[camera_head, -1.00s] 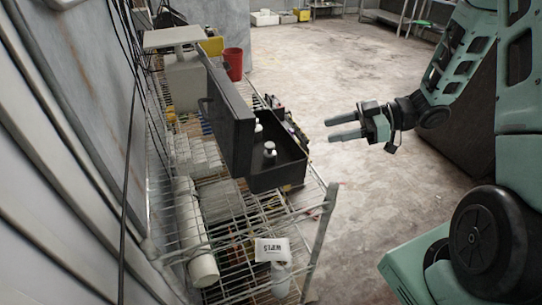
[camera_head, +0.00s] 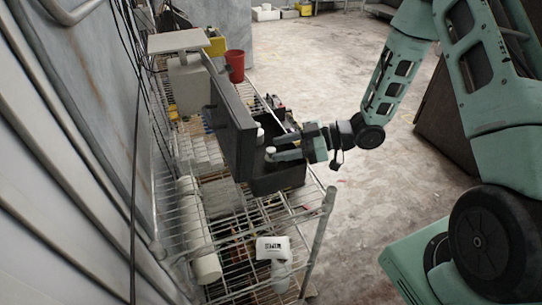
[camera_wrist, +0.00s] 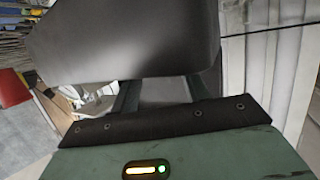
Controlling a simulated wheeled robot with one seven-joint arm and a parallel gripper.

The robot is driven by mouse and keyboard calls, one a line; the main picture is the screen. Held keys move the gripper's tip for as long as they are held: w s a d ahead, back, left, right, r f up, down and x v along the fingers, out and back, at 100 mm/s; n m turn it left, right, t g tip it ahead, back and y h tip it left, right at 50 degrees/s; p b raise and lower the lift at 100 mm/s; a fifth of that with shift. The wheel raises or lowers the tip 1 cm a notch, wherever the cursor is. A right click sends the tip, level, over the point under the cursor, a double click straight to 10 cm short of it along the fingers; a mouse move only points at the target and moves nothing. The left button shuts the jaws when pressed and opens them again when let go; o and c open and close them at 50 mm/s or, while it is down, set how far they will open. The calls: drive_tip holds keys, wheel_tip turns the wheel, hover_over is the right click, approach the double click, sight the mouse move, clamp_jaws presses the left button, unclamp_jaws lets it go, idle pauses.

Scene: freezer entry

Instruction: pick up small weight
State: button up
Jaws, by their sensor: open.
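A black case (camera_head: 278,183) stands open on the wire shelf, its lid (camera_head: 229,128) upright on the left side. A small pale weight (camera_head: 270,151) shows in the case at my fingertips, and another pale weight (camera_head: 260,134) stands farther back near the lid. My gripper (camera_head: 278,149) is open, reaching over the case from the right, fingers pointing left. The fingers partly cover the nearer weight, and I cannot tell whether they touch it. In the wrist view a large dark panel (camera_wrist: 125,40) fills the upper part, and no weight can be made out.
The wire shelf (camera_head: 283,222) also holds a scale (camera_head: 187,82), a red cup (camera_head: 235,66) and a white labelled item (camera_head: 272,248). The wall lies close on the left. Open floor (camera_head: 330,75) lies right of the shelf.

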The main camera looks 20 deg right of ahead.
sight(272, 150)
drive_tip(key=shift+p+x, duration=0.5)
drive_tip(key=shift+x, duration=1.3)
drive_tip(key=shift+s+r, duration=0.1)
clamp_jaws()
